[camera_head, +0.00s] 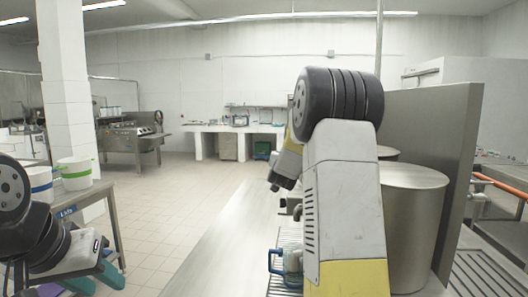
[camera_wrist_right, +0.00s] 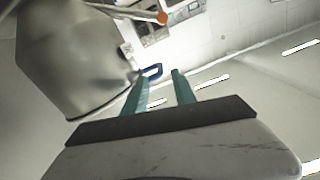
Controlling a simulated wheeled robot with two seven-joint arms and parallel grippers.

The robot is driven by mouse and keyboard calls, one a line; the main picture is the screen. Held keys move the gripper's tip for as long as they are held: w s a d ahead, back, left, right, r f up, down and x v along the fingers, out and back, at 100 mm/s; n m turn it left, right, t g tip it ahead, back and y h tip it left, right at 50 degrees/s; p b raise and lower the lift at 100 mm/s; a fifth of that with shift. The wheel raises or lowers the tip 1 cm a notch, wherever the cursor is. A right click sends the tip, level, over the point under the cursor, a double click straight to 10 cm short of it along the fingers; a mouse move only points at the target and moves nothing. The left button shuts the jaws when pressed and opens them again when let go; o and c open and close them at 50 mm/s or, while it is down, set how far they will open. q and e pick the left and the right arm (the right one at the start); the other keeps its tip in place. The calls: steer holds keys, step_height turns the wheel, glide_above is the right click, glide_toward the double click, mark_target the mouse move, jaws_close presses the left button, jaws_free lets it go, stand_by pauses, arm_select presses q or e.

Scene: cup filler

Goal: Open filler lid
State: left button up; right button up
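The filler looks like a large grey metal drum (camera_head: 418,225) with a flat round top, at the right of the head view, partly hidden by my right arm. A curved metal vessel (camera_wrist_right: 80,60) fills the left of the right wrist view. There, my right gripper (camera_wrist_right: 160,82) has two green fingers standing apart with nothing between them. A blue loop (camera_wrist_right: 152,70) shows just beyond the fingertips; I cannot tell whether it belongs to a lid. The right gripper is hidden in the head view. My left gripper (camera_head: 94,281) is at lower left, green fingers apart and empty.
A tall metal panel (camera_head: 432,130) rises behind the drum. White buckets (camera_head: 75,173) stand on a side table at left. The counter (camera_head: 225,245) before the grate is clear.

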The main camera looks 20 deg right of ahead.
steer(key=x, duration=0.7)
steer(key=shift+w+d+r, duration=0.1)
steer(key=shift+w+d, duration=0.1)
steer(key=shift+w, duration=0.15)
jaws_close()
stand_by(1.1)
